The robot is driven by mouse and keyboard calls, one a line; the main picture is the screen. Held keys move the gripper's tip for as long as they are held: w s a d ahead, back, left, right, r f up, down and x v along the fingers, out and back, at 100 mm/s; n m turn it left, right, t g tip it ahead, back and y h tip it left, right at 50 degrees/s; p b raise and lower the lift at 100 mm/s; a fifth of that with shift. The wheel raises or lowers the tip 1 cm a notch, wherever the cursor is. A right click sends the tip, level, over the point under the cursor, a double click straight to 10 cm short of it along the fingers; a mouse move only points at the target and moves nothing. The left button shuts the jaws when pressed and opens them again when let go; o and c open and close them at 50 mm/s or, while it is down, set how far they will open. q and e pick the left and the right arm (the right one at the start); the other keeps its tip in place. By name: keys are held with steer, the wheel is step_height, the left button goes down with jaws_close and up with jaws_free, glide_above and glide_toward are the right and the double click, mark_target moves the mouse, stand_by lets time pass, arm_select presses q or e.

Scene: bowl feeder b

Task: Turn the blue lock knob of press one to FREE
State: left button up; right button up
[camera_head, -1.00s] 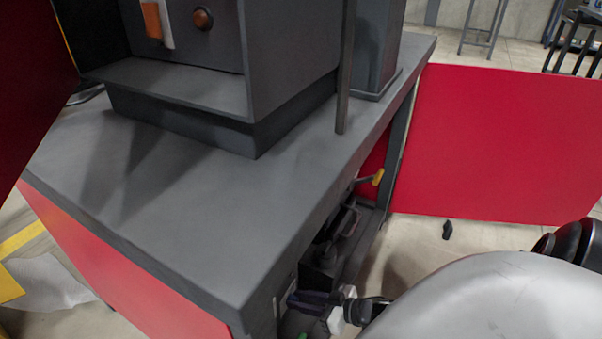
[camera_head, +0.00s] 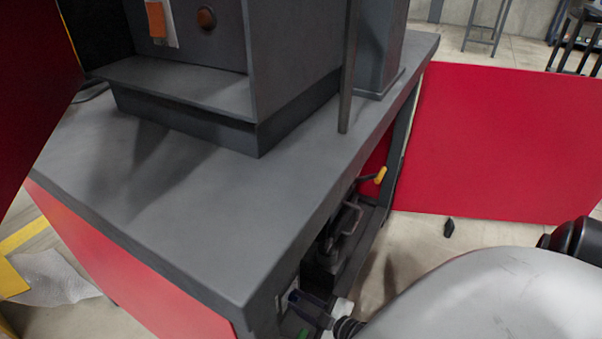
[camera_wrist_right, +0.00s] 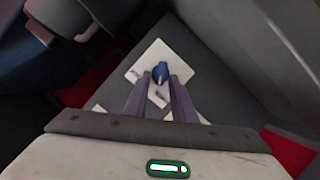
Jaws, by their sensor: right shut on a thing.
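The blue lock knob (camera_wrist_right: 160,72) sits on a pale label plate (camera_wrist_right: 145,62) with small markings, which I cannot read, in the right wrist view. My right gripper (camera_wrist_right: 160,86) has its two fingers on either side of the knob, shut on it. In the head view my right gripper (camera_head: 304,300) shows low at the machine's side, below the tabletop edge, and the dark blue knob (camera_head: 292,296) shows small at its tips. The knob's exact angle is hard to tell. My left gripper is not in view.
A grey machine housing (camera_head: 200,95) stands on the grey tabletop (camera_head: 120,190). A yellow-tipped lever (camera_head: 379,175) and a dark handle (camera_head: 350,218) are in the open side bay. A red panel (camera_head: 500,140) stands at the right. A small black object (camera_head: 449,228) lies on the floor.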

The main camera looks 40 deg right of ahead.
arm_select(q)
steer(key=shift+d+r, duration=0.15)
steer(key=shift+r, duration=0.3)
arm_select(e)
steer(key=shift+a+f+n+h, duration=0.15)
steer(key=shift+n+h, duration=0.25)
steer(key=shift+n, duration=0.4)
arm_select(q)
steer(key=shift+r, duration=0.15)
arm_select(e)
steer(key=o, duration=0.7)
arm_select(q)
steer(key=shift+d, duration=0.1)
arm_select(e)
steer(key=shift+o, duration=0.2)
